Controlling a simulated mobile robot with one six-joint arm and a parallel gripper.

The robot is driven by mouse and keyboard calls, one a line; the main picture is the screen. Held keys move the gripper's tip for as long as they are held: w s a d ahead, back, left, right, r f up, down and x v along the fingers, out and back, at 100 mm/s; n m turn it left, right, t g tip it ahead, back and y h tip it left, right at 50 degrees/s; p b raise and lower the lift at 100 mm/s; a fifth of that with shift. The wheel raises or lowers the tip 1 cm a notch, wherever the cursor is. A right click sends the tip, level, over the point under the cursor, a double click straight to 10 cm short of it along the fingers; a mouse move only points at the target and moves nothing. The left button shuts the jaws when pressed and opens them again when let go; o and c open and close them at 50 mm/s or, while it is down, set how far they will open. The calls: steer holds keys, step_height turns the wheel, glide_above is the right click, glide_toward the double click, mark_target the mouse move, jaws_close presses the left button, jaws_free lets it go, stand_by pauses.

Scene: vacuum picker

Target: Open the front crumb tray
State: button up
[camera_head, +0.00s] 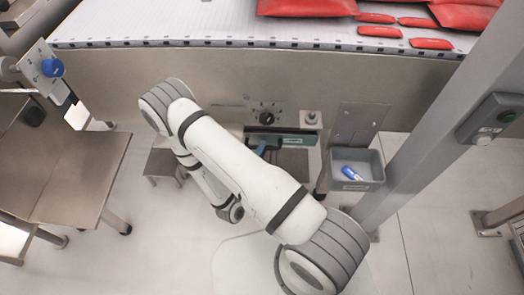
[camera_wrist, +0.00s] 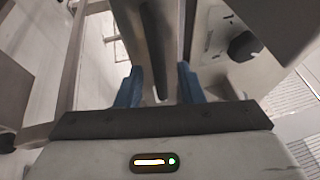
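Under the conveyor, in the head view, a low unit has a green front strip (camera_head: 290,139) and a dark plate below it; this looks like the front crumb tray, though my arm covers part of it. My gripper (camera_head: 263,148) is at the left part of this strip, one blue finger showing. In the wrist view, the two blue fingers of my gripper (camera_wrist: 160,88) stand apart, so it is open. A grey bar-like part runs up the picture between and beyond the fingers. I cannot tell whether either finger touches it.
A black knob (camera_head: 267,118) sits on a panel above the strip; a knob also shows in the wrist view (camera_wrist: 243,46). A grey bin (camera_head: 357,182) holds a blue item at the right. A metal post (camera_head: 445,110) and a steel table (camera_head: 75,175) stand at the sides.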

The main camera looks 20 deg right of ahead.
jaws_close()
stand_by(0.4)
